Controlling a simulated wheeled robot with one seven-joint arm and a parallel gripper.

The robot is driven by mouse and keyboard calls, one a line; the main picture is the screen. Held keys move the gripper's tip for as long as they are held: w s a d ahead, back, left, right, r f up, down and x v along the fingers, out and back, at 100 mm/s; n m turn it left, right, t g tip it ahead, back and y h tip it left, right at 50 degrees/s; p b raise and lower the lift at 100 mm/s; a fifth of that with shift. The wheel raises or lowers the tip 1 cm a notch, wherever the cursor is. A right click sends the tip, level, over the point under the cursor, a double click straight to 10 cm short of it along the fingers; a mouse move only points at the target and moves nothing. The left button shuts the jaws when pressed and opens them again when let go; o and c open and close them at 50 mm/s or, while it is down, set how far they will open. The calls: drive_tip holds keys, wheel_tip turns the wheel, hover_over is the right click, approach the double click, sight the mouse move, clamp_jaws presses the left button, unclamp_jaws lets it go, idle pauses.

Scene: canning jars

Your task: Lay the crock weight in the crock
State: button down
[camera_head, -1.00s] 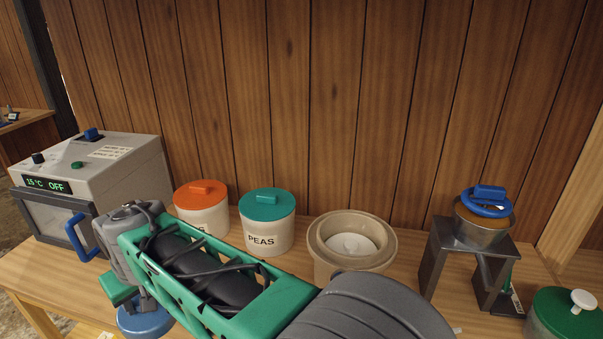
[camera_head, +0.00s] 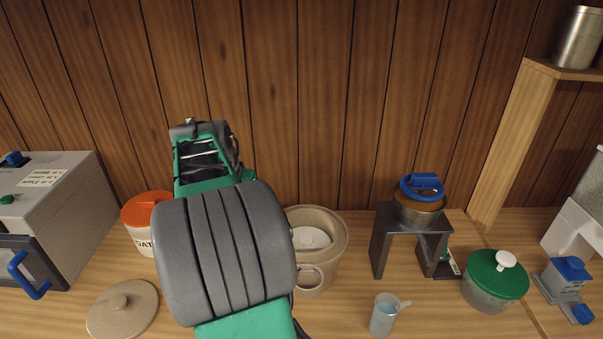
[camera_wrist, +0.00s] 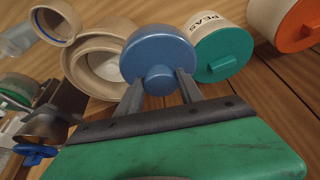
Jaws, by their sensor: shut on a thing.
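The crock weight, a blue disc with a round knob (camera_wrist: 158,48), is in my gripper (camera_wrist: 160,78) in the wrist view. The two fingers are shut on its knob. The beige crock (camera_head: 333,262) stands open on the counter in the head view, with a white round surface inside. In the wrist view the crock (camera_wrist: 79,67) is just left of the weight, which overlaps its rim in the picture. The weight looks held clear of the crock's opening; its height cannot be told. In the head view my arm hides the gripper and weight.
The PEAS canister (camera_wrist: 222,55) with a teal lid is close right of the weight in the wrist view. An orange-lidded canister (camera_head: 143,240) and a beige lid (camera_head: 122,312) are left of my arm. A metal stand (camera_head: 384,250) and a cup (camera_head: 383,317) stand right of the crock.

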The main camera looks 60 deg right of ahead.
drive_tip(key=s+d+r+m+g+p, duration=0.2)
drive_tip(key=s+d+m, duration=0.4)
drive_tip(key=s+d, duration=0.4)
drive_tip(key=s+r, duration=0.1)
drive_tip(key=s, duration=0.1)
drive_tip(key=shift+s+p, duration=0.3)
drive_tip(key=shift+s, duration=0.1)
wheel_tip(320, 180, down, 14)
drive_tip(key=b, duration=1.2)
drive_tip(key=shift+w+a, duration=0.1)
drive_tip(key=shift+f+b, duration=0.4)
drive_tip(key=shift+f, duration=0.05)
